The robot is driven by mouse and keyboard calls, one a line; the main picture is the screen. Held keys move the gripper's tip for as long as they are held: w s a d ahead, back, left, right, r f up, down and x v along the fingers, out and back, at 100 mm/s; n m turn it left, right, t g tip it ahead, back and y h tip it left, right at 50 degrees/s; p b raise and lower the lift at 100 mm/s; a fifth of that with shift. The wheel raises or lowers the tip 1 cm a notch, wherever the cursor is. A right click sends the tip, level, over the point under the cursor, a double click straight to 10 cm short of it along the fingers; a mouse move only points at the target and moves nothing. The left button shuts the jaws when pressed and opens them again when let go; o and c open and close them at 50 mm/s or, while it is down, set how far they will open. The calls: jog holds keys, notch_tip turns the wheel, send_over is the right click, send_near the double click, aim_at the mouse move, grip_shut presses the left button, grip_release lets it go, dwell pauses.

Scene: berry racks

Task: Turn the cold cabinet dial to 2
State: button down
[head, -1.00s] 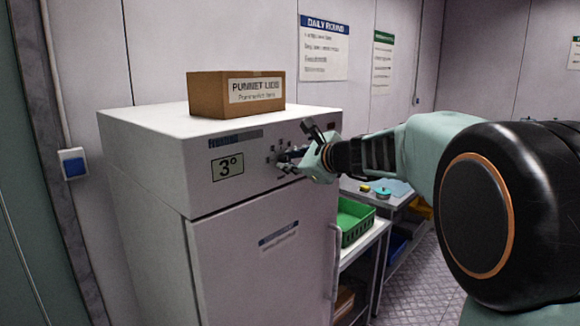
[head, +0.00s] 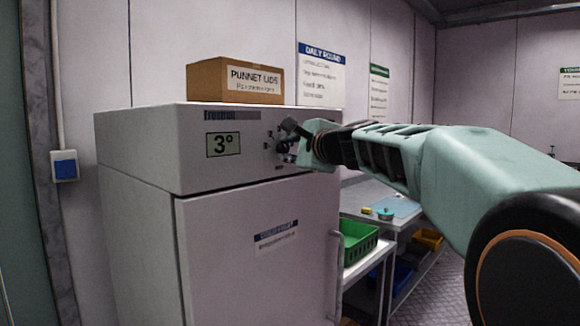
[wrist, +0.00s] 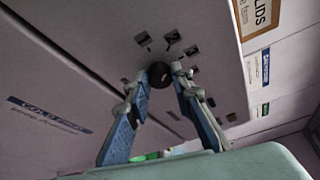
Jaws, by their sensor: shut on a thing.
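The white cold cabinet (head: 145,150) stands on the left in the head view, with a display (head: 223,144) that reads 3°. Its dark round dial (wrist: 160,74) shows between my fingertips in the wrist view. In the head view my gripper (head: 287,143) is at the panel right of the display and mostly hides the dial. The wrist view shows my gripper (wrist: 160,82) shut on the dial, one finger on each side. Small marks surround the dial, but I cannot read its setting.
A cardboard box labelled punnet lids (head: 207,82) sits on top of the cabinet. The cabinet door handle (head: 337,275) is below my gripper. To the right are a green crate (head: 358,250) and a bench (head: 375,190) with small items. A wall switch (head: 65,166) is at the left.

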jog(key=shift+n+b, duration=0.4)
jog(key=shift+b, duration=0.5)
jog(key=c, duration=1.7)
grip_release()
jog(key=v, duration=0.7)
jog(key=shift+s+d+f, duration=0.1)
jog(key=shift+s, duration=0.15)
